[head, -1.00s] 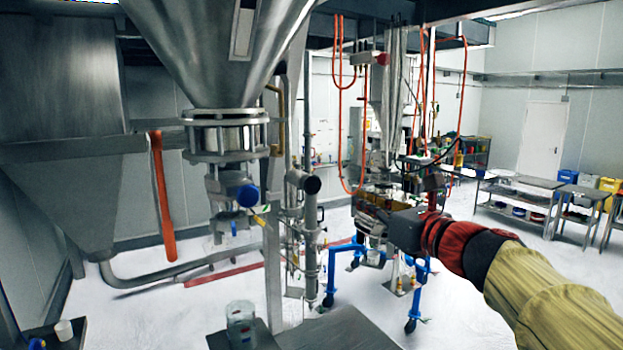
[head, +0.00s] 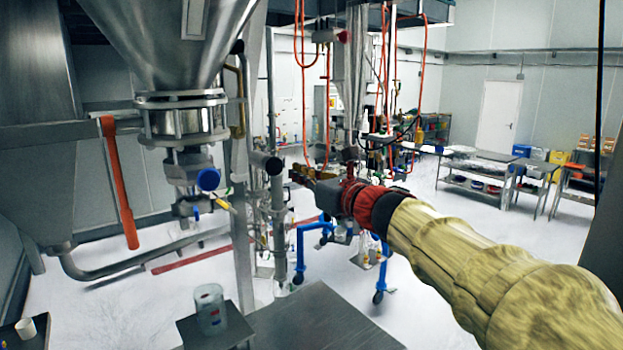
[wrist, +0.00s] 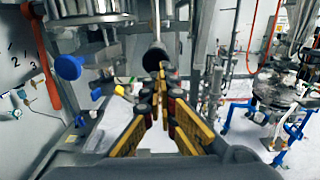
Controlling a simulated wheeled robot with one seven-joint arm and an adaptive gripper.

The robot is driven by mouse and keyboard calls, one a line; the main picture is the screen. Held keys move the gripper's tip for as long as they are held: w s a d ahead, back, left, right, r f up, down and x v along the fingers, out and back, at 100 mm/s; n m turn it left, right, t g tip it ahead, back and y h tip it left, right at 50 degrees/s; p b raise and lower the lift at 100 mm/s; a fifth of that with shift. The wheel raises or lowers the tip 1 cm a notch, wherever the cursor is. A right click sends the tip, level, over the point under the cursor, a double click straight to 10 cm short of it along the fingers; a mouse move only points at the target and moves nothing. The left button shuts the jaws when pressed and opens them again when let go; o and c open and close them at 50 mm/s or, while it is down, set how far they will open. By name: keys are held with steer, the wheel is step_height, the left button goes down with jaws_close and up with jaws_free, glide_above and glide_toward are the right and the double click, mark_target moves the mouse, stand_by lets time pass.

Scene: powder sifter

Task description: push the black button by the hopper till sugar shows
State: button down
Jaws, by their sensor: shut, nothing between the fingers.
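The steel hopper (head: 165,40) hangs at the upper left, with a flanged outlet below. To its right, the round black button (head: 273,165) caps a grey horizontal tube. In the wrist view the black button (wrist: 155,62) is just beyond my fingertips, which overlap its lower edge; I cannot tell whether they touch it. My gripper (wrist: 161,72) is shut and empty, its yellow-and-black fingers together. In the head view my gripper (head: 292,174) is right of the button. A clear jar (head: 210,308) stands low in front; I cannot make out sugar in it.
A blue knob (head: 207,179) and an orange bar (head: 118,182) are left of the button. Upright grey pipes stand under it. A steel table (head: 325,322) is at the front. Orange hoses (head: 327,100) hang behind my arm. Workbenches (head: 480,170) stand far right.

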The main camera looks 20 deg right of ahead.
mark_target(278, 167)
steer(key=x, duration=0.5)
steer(key=shift+w+a+p, duration=0.1)
steer(key=shift+w+p, duration=0.1)
steer(key=shift+p, duration=0.2)
